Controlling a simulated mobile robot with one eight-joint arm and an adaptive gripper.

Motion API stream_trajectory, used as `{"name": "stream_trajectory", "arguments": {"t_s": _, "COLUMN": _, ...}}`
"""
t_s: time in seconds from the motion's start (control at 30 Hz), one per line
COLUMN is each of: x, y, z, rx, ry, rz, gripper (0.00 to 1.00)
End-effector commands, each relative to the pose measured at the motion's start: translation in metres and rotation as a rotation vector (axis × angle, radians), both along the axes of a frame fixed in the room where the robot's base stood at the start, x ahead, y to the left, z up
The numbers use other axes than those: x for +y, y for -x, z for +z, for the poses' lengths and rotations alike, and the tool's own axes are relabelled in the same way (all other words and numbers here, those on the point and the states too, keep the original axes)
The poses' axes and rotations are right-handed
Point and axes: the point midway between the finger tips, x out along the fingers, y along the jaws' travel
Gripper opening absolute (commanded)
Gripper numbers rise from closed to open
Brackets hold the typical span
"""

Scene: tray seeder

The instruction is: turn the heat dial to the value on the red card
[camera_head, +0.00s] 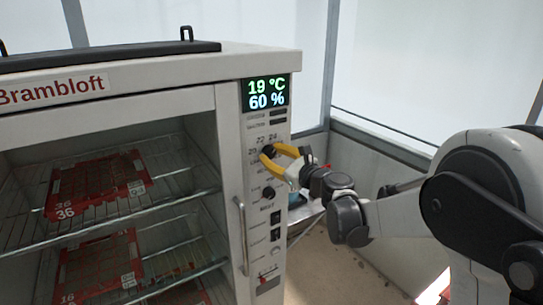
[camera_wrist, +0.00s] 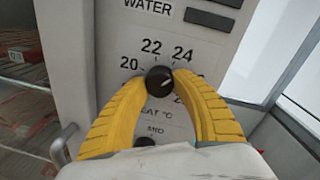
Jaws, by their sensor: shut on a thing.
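The heat dial (camera_wrist: 159,80) is a small black round knob on the cabinet's light control panel, in the middle of the wrist view. Printed numbers 20, 22 and 24 stand around it; the lower right number is partly hidden by a finger. A short pale mark on the knob seems to slant to the upper right. My gripper (camera_wrist: 160,82), with yellow ribbed fingers, is shut on the dial, one fingertip on each side. The gripper also shows at the panel in the head view (camera_head: 266,152). I cannot make out a red card with a readable value.
The display (camera_head: 266,93) reads 19 °C and 60 %. A second black knob (camera_head: 268,193) sits below the dial. A vertical door handle (camera_head: 241,235) stands left of the panel. Red trays (camera_head: 97,184) lie on wire shelves inside the cabinet.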

Motion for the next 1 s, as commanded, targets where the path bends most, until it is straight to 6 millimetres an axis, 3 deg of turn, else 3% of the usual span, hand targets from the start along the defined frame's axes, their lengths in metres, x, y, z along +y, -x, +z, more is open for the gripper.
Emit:
{"name": "stream_trajectory", "arguments": {"t_s": 0.5, "x": -0.0006, "y": -0.0006, "z": -0.0006, "rx": 0.233, "ry": -0.346, "rz": -0.002, "gripper": 0.02}}
{"name": "stream_trajectory", "arguments": {"t_s": 1.0, "x": -0.0006, "y": -0.0005, "z": -0.0006, "rx": 0.310, "ry": -0.460, "rz": -0.003, "gripper": 0.02}}
